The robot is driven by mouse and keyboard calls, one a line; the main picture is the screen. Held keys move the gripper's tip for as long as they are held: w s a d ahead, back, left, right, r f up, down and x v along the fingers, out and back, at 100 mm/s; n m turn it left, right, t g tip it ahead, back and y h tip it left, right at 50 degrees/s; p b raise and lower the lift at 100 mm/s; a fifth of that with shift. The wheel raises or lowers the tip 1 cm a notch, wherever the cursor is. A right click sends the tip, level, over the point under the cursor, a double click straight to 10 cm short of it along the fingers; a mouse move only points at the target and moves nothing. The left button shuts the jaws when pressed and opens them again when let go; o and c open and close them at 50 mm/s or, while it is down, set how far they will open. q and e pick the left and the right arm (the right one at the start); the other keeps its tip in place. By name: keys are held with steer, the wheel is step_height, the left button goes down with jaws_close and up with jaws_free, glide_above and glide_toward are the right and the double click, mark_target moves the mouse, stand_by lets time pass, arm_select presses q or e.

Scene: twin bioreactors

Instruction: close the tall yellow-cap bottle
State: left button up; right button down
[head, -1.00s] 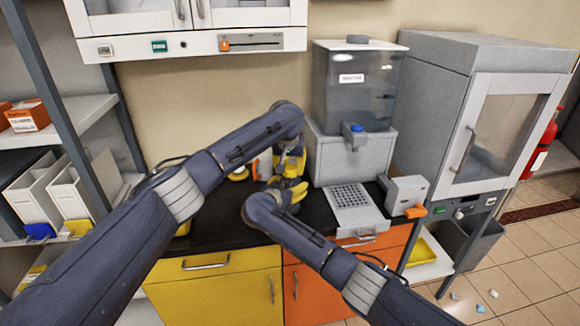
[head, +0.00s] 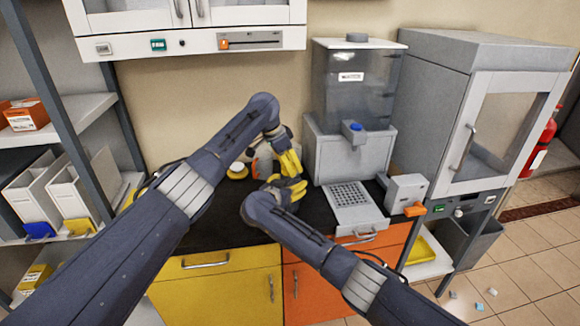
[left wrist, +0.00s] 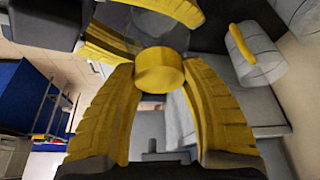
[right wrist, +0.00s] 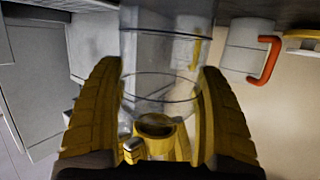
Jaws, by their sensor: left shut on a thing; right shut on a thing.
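My left gripper (head: 290,164) is shut on the yellow cap (left wrist: 160,70), which sits between its fingertips in the left wrist view. My right gripper (head: 288,188) is shut on the clear tall bottle (right wrist: 160,75), with one finger on each side of it in the right wrist view. The yellow cap also shows there (right wrist: 156,130), its hollow side partly visible, at the bottle's end nearer the camera. The cap is close to the bottle's mouth; I cannot tell whether they touch. In the head view the grippers largely hide the bottle and cap.
A white mug with an orange-red handle (right wrist: 245,48) stands beside the bottle. A white container with a yellow handle (left wrist: 255,55) is near the left gripper. A grey dispenser (head: 350,150) stands to the right. Black counter (head: 215,215) lies clear in front.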

arm_select(q)
steer(key=shift+a+m+g, duration=0.15)
steer(key=shift+m+g, duration=0.25)
steer(key=shift+m, duration=0.5)
steer(key=shift+s, duration=0.1)
steer(key=o, duration=0.8)
steer(key=shift+r, duration=2.25)
steer(key=o, duration=0.6)
